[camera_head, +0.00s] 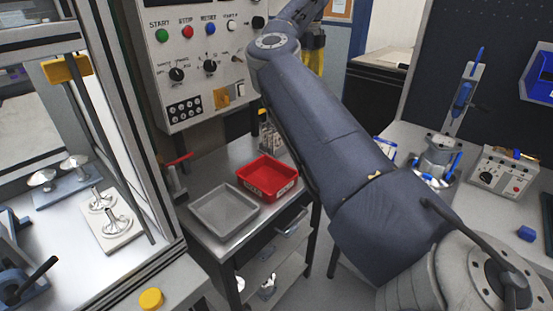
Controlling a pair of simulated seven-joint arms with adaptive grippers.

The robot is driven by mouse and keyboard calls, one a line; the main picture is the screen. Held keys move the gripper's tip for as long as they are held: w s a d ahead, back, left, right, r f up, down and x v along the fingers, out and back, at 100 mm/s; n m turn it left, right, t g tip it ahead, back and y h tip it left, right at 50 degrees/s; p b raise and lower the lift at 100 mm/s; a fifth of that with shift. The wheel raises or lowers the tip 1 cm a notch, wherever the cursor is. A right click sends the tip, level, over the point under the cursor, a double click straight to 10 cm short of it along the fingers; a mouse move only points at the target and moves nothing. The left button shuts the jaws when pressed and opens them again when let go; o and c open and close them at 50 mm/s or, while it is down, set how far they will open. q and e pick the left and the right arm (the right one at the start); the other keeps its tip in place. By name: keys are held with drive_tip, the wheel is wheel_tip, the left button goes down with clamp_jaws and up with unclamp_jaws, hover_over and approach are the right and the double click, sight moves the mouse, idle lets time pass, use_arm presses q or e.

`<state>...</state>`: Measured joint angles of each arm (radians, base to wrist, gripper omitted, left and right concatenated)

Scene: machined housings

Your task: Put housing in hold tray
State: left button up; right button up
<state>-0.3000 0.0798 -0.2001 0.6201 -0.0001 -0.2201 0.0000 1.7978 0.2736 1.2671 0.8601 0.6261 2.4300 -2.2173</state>
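A red tray (267,177) with a white label on its front sits on the small metal cart; the label is too small to read. A grey tray (225,211) sits beside it to the left. Both look empty. A round grey metal part (439,152), possibly a housing, sits among blue clamps on the right bench. More metal parts stand inside the machine at left, two on a blue-grey base (66,187) and others on a pale plate (108,222). One of my arms crosses the picture from lower right to the top edge. Neither gripper shows.
A control panel (203,62) with coloured buttons hangs above the cart (213,244). The machine's frame post (128,120) bounds the left. A tester box (503,172), a blue block (526,233) and a blue bin (540,77) are at right. The cart has little free room around its trays.

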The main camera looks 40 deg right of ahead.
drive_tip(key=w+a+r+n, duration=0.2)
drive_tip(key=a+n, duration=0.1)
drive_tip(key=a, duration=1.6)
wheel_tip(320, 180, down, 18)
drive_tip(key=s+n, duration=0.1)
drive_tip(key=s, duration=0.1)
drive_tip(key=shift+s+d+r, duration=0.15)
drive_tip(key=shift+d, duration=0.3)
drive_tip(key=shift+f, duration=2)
